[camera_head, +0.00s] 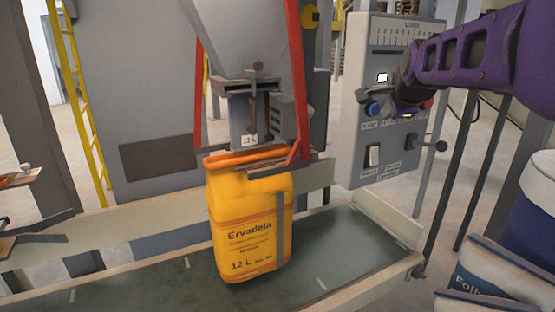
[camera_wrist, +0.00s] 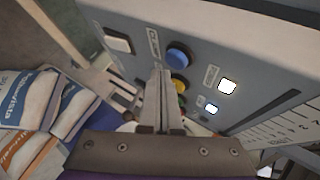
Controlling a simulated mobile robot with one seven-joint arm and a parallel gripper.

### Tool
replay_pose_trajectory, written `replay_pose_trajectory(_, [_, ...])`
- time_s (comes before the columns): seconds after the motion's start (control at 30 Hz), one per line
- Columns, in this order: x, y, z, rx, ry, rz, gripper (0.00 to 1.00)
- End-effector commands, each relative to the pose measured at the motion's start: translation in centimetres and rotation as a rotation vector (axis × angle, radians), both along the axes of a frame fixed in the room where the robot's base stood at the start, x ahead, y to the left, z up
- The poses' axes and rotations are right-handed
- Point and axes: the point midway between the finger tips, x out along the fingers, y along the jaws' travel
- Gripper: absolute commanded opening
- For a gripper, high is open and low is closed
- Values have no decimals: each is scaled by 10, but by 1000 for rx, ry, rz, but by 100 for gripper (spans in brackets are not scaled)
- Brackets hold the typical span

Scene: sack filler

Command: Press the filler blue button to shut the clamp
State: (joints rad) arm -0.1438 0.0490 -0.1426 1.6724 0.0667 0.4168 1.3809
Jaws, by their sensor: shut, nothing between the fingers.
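The filler's control panel (camera_head: 400,45) stands at the right in the head view, grey with a litre scale along its top. The blue button (camera_head: 373,109) is on the panel's left part, just left of my gripper (camera_head: 402,98). In the wrist view the blue button (camera_wrist: 179,56) shows clear, just beyond and to the right of my fingertips (camera_wrist: 159,76). My fingers are together and empty; I cannot tell whether they touch the panel. An orange sack (camera_head: 238,215) stands upright below the spout. The clamp (camera_head: 252,158) is at its mouth; its state is hard to tell.
A yellow button (camera_wrist: 180,87) lies close to my fingers. Lit white squares (camera_wrist: 227,86) and a white rocker switch (camera_head: 374,155) are on the panel. A dark conveyor (camera_head: 335,245) runs under the sack. Stacked sacks (camera_head: 485,270) and a blue drum (camera_head: 533,215) stand at right.

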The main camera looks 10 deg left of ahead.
Motion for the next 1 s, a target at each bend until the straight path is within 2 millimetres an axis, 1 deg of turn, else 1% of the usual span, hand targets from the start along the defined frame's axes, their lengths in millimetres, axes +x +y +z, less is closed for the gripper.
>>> replay_pose_trajectory(0.13, [4, 3, 0, 0, 1, 1, 0])
replay_pose_trajectory(1.0, [9, 7, 0, 1, 0, 1, 0])
